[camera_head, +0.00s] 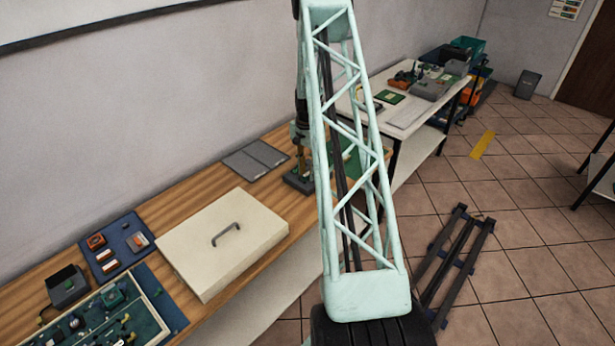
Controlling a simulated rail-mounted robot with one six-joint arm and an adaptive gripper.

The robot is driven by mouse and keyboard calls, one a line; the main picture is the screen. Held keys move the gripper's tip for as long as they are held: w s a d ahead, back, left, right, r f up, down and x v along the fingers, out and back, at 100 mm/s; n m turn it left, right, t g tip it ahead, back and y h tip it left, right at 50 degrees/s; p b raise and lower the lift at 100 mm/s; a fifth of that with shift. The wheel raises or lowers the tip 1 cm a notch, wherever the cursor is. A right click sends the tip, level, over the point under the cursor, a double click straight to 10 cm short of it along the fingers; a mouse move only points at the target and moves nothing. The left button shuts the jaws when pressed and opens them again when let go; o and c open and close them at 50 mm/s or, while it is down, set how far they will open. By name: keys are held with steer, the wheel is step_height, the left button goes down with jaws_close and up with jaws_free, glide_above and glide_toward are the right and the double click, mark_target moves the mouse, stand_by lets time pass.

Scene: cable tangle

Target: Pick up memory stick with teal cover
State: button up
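I cannot make out a memory stick with a teal cover for certain. A small teal-green item (112,295) lies in the wooden-edged tray (160,323) at the lower left, but it is too small to identify. Several other small parts lie around it in the tray. My gripper is not visible. A pale mint lattice link of my own body fills the middle of the view and hides part of the bench behind it.
A wooden bench (185,195) runs along the wall. On it are a cream lidded box (205,270), a blue mat (125,262) with small parts, a dark device (67,288) and grey panels (255,160). A white table (425,118) stands farther back. A dark frame (455,265) lies on the tiled floor.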

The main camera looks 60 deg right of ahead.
stand_by(0.6)
steer(key=c, duration=0.9)
steer(key=shift+r, duration=0.1)
steer(key=shift+r, duration=1.45)
steer(key=shift+s+a+r, duration=0.1)
steer(key=shift+a+r, duration=0.05)
steer(key=s+a+r+b, duration=0.1)
steer(key=s+a+b, duration=0.1)
steer(key=s+a, duration=0.8)
steer(key=shift+a+r, duration=0.25)
steer(key=shift+a, duration=0.65)
steer(key=shift+a, duration=0.1)
